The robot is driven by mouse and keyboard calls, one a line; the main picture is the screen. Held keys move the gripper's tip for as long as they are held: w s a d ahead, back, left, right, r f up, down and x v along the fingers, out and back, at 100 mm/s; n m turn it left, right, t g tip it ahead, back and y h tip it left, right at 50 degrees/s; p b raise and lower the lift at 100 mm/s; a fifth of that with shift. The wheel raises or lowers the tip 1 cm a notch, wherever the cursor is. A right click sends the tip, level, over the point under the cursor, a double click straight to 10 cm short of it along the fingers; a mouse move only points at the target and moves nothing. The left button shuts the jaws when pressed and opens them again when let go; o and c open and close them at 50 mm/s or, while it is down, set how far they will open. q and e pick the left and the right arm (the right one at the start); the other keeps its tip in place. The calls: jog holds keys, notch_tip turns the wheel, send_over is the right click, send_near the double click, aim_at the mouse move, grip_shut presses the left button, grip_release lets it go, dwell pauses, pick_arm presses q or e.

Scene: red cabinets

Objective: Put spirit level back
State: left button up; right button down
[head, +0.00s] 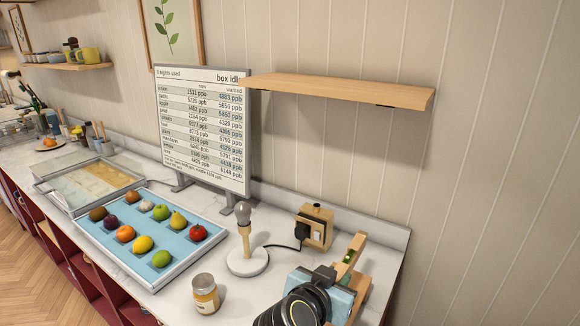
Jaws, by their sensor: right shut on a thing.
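A wooden spirit level (353,251) with a green vial shows at the lower right of the head view, over the right end of the counter. It is tilted, with its upper end leaning up and to the right. My right gripper (346,276) is shut on it; the fingers and the lower part of the level are largely hidden by the gripper body and a light blue shape. Another wooden piece (362,290) shows just beside the gripper, and I cannot tell whether it touches the level. My left gripper is not in view.
A lamp with a white round base (248,262), a wooden box with a black socket (315,228) and a jar (205,294) stand left of my gripper. A blue fruit tray (105,236) and a sign (203,130) are farther left. A bare wall shelf (340,88) hangs above.

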jog(key=s+d+f+b, duration=0.1)
jog(key=s+d+b, duration=0.1)
jog(key=d, duration=0.3)
jog(key=s+d+f+n+b, duration=0.1)
jog(key=s+d+f+b, duration=0.1)
jog(key=d+b, duration=0.3)
jog(key=shift+s+t+y, duration=0.3)
jog(key=shift+s+y, duration=0.1)
jog(key=shift+s, duration=0.35)
jog(key=shift+w, duration=0.1)
jog(key=shift+m+h, duration=0.4)
jog(key=shift+m, duration=0.1)
jog(key=w+a+r+p, duration=0.1)
jog(key=a+p, duration=0.1)
jog(key=a, duration=0.1)
jog(key=w+a+r+p, duration=0.1)
jog(key=w+a+p, duration=0.1)
jog(key=a+p, duration=0.1)
jog(key=w+a+r+p, duration=0.1)
jog(key=w+a+p, duration=0.1)
jog(key=a+p, duration=0.1)
jog(key=shift+w+a+r, duration=0.15)
jog(key=shift+a, duration=0.2)
jog(key=shift+w+a+r, duration=0.1)
jog(key=shift+a, duration=0.25)
jog(key=shift+w+a, duration=0.1)
jog(key=shift+a, duration=0.35)
